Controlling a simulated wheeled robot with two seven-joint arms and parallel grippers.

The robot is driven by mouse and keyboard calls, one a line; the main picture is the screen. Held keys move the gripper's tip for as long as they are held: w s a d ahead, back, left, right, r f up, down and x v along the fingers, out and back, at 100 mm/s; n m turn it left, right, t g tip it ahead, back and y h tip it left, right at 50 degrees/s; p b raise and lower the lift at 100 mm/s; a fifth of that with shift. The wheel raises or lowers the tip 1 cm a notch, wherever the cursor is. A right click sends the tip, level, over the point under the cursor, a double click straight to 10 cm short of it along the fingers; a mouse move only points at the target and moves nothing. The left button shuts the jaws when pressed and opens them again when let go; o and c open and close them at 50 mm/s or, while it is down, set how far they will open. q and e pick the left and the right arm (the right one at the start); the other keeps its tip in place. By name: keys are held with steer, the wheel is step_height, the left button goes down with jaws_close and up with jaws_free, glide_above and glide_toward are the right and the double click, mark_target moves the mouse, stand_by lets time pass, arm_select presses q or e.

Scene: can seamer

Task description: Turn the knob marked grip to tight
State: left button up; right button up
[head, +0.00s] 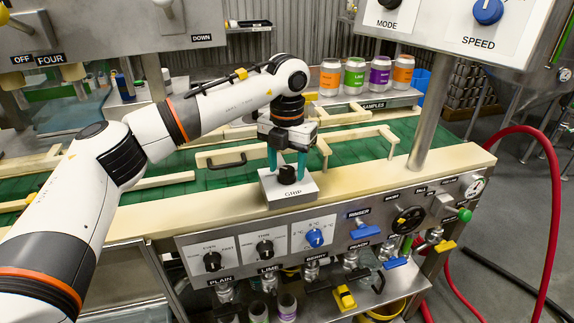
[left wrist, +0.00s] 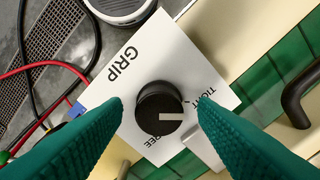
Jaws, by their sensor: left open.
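The black round knob (head: 287,174) sits on top of a pale box marked GRIP (head: 300,191) on the counter's front ledge. In the left wrist view the knob (left wrist: 160,108) has a white pointer facing right, toward the side with the TIGHT mark (left wrist: 209,97). The FREE mark is partly hidden below the knob. My left gripper (head: 287,162) is open above the box, pointing down. Its two teal fingers (left wrist: 160,110) stand on either side of the knob, with visible gaps in the wrist view. My right gripper is not in view.
A dark handle (left wrist: 298,95) on a cream rail lies close beside the box. Other knobs and levers line the front panel (head: 264,248). Sample cans (head: 354,75) stand at the back. A steel post (head: 434,110) rises to the right. A red hose (head: 555,180) loops farther right.

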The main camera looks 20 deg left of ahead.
mark_target(287, 169)
arm_select(q)
step_height(287, 169, up, 12)
steer(key=shift+f+b, duration=0.2)
steer(key=shift+b, duration=0.15)
steer(key=shift+f, duration=0.1)
